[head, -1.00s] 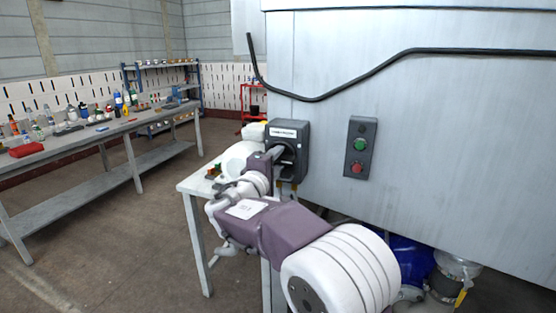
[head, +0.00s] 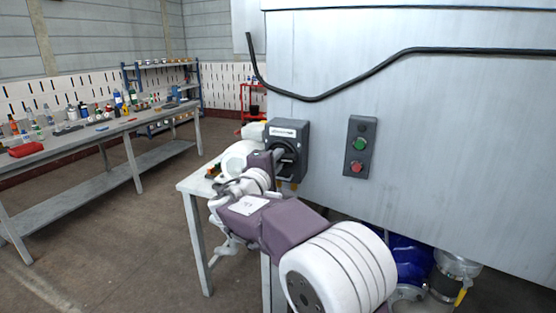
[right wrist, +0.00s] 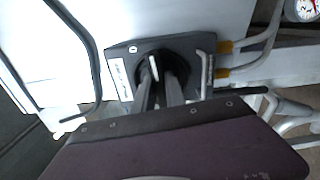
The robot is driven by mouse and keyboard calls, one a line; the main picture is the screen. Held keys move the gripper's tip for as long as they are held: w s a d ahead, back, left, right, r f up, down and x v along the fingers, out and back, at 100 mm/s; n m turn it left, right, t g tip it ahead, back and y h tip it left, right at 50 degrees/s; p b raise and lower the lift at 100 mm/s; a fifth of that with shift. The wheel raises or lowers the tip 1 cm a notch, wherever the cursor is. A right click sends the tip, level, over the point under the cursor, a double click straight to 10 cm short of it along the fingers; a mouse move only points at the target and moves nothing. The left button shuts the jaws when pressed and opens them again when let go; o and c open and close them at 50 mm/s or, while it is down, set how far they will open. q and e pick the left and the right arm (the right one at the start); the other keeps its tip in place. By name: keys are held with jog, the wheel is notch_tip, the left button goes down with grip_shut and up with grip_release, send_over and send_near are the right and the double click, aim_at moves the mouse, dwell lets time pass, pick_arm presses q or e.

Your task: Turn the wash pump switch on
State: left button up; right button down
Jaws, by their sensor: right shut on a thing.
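The wash pump switch is a dark grey box (head: 300,135) with a white label, fixed at the left edge of the big metal cabinet. It also shows in the right wrist view (right wrist: 192,47), where its rotary handle (right wrist: 154,68) stands between my fingers. My right gripper (head: 284,158) is at the front of the box and shut on that handle; the two fingers also show in the right wrist view (right wrist: 161,85). The gripper and wrist partly hide the handle in the head view, so its exact angle is hard to read there. My left gripper is not in view.
A control box (head: 360,147) with green and red buttons is right of the switch on the cabinet (head: 450,150). A black cable (head: 380,66) runs above. A small white table (head: 193,187) stands left of the switch. A cluttered workbench (head: 100,137) is farther left.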

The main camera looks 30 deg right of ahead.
jog(key=n, duration=0.4)
jog(key=n+p, duration=0.1)
jog(key=n, duration=0.3)
jog(key=n+p, duration=0.2)
jog(key=n, duration=0.2)
jog(key=shift+r, duration=0.1)
jog(key=n+p, duration=0.2)
jog(key=n, duration=0.2)
jog(key=shift+n, duration=0.3)
jog(key=shift+n+p, duration=0.3)
jog(key=shift+p, duration=0.05)
jog(key=c, duration=1.4)
grip_release()
jog(key=shift+a, duration=0.1)
